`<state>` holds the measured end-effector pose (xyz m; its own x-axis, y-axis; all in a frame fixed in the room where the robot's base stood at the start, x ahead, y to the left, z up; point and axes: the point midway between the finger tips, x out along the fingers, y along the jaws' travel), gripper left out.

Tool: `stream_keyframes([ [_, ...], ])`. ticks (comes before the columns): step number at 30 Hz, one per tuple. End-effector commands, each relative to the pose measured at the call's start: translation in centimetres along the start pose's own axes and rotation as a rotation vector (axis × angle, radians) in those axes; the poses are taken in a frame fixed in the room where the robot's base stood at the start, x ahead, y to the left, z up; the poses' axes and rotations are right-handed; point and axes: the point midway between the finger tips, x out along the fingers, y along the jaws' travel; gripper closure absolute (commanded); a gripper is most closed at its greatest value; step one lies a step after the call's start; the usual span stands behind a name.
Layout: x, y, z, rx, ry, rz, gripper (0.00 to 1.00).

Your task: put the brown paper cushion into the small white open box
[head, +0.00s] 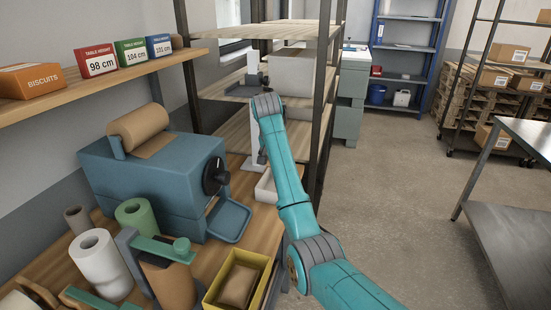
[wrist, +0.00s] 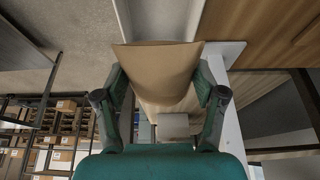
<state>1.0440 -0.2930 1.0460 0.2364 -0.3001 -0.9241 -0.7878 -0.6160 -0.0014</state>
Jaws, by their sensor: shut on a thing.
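In the wrist view my gripper (wrist: 160,75) is shut on a brown paper cushion (wrist: 157,62), with one finger on each side of it. A small white open box (head: 264,189) stands on the wooden bench in the head view, partly hidden behind my arm. A pale box-like opening (wrist: 164,16) shows beyond the cushion at the top of the wrist view; it looks like the white box, but the cushion covers part of it. In the head view my gripper is hidden or too small to tell, and the held cushion is not visible.
A yellow box (head: 211,291) with another brown cushion (head: 238,286) stands at the bench's front. A blue paper machine (head: 150,185) is left of my arm. Rolls (head: 97,262) and a tape dispenser (head: 165,250) crowd the near left. Shelf posts (head: 322,110) rise beside my arm.

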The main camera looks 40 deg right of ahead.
Motion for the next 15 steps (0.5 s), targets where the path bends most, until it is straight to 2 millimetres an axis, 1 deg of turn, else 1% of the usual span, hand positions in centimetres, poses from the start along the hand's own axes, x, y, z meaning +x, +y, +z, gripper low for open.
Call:
stream_keyframes([
  [8,0.6,0.0,0.3,0.000,-0.001,0.000,0.48],
  [15,1.6,0.0,0.7,0.000,-0.001,0.000,0.48],
])
